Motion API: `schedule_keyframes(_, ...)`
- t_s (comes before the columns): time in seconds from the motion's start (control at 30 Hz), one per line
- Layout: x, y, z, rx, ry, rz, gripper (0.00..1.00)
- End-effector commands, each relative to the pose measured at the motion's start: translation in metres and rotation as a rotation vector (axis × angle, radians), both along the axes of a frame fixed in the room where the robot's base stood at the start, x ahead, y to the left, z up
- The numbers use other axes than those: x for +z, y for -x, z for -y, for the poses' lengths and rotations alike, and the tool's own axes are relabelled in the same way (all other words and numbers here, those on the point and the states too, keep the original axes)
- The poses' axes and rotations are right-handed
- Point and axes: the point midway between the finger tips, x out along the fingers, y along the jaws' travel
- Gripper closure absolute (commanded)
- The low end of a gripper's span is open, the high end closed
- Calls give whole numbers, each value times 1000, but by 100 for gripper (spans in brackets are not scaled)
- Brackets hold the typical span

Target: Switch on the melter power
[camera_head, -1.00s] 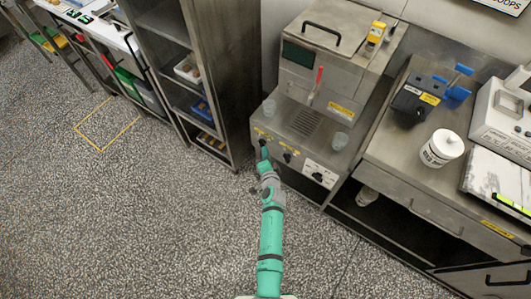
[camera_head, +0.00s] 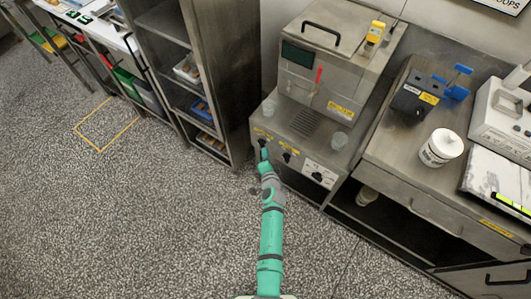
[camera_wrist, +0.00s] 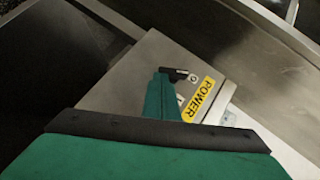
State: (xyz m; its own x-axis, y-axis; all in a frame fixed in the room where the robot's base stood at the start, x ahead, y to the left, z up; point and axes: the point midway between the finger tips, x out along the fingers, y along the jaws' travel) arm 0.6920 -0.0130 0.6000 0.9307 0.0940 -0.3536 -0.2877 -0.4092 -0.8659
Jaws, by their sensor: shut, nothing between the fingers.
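The steel melter (camera_head: 325,62) stands on a cabinet, with a yellow MELTER label on its body. Its lower front panel (camera_head: 299,168) carries a row of black knobs. In the wrist view the black power knob (camera_wrist: 178,73) sits beside a yellow POWER label (camera_wrist: 199,99), with an O mark close to it. My green gripper (camera_head: 264,154) is at the left end of the panel in the head view. In the wrist view my gripper (camera_wrist: 163,80) is shut and empty, its tip right at the knob. The fingers hide part of the knob, and I cannot tell whether they touch it.
Two more knobs (camera_head: 287,157) lie right of my gripper on the same panel. A steel shelf rack (camera_head: 216,60) stands close on the left. A steel table with a white tub (camera_head: 441,148) is on the right. The floor in front is clear.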

Motion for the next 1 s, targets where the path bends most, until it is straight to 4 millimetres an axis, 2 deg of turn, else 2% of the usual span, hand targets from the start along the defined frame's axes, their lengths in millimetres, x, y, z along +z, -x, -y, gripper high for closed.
schedule_keyframes(0.57,-6,0,-1,1,0,0,100)
schedule_keyframes(1.0,-20,-3,-3,-1,1,0,100)
